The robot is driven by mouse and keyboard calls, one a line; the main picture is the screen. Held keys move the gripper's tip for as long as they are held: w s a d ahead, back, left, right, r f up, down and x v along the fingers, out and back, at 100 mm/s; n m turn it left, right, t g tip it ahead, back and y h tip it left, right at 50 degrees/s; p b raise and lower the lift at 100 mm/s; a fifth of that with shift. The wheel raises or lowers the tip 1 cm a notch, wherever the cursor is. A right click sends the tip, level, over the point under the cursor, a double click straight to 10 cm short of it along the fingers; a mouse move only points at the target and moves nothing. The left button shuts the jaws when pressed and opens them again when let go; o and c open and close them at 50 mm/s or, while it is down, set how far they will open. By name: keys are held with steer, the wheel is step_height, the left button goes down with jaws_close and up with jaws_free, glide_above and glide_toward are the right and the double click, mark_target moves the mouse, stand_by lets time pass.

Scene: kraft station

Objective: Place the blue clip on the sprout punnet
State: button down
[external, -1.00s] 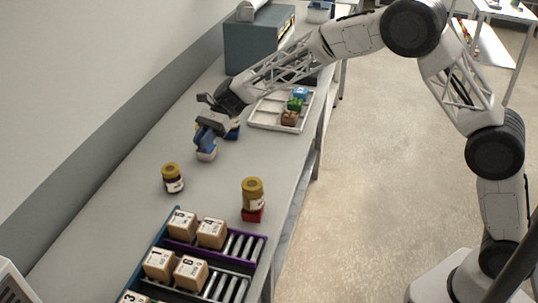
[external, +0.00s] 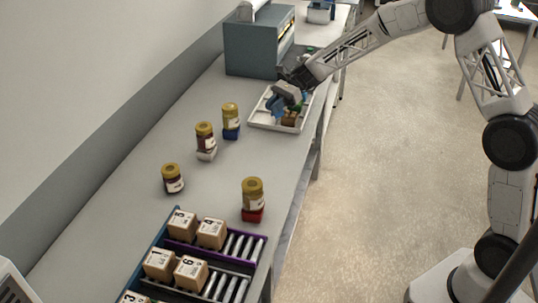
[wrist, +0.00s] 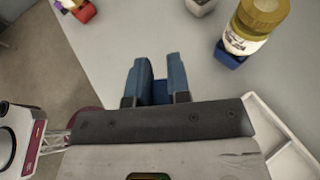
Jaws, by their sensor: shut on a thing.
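My gripper (external: 280,107) is over the white tray (external: 262,124), pointing down. In the wrist view its blue fingers (wrist: 160,82) are close together, with a dark blue piece (wrist: 160,92) between them, mostly hidden; it may be the blue clip. I cannot tell which thing is the sprout punnet.
Gold-lidded jars stand on a white block (external: 206,155), a blue block (external: 231,133) and a red block (external: 252,215). Another jar (external: 172,178) stands alone. A roller rack (external: 235,250) holds cardboard boxes. A grey machine (external: 250,50) stands behind the tray.

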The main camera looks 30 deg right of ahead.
steer(key=s+d+m+t, duration=0.1)
steer(key=d+m+t, duration=0.1)
steer(key=d, duration=1.7)
steer(key=shift+s+f+m+t, duration=0.15)
steer(key=shift+s+m+t, duration=0.15)
steer(key=shift+s+t, duration=0.15)
steer(key=shift+w+a, duration=0.1)
steer(key=w, duration=0.5)
steer(key=w+a+f, duration=0.1)
steer(key=w, duration=0.4)
steer(key=w+a, duration=0.1)
steer(key=w, duration=0.4)
steer(key=shift+w+a+f, duration=0.15)
steer(key=shift+w+f, duration=0.1)
steer(key=shift+w, duration=0.1)
steer(key=shift+f, duration=1.75)
steer(key=shift+f, duration=0.1)
steer(key=c, duration=1.1)
jaws_free()
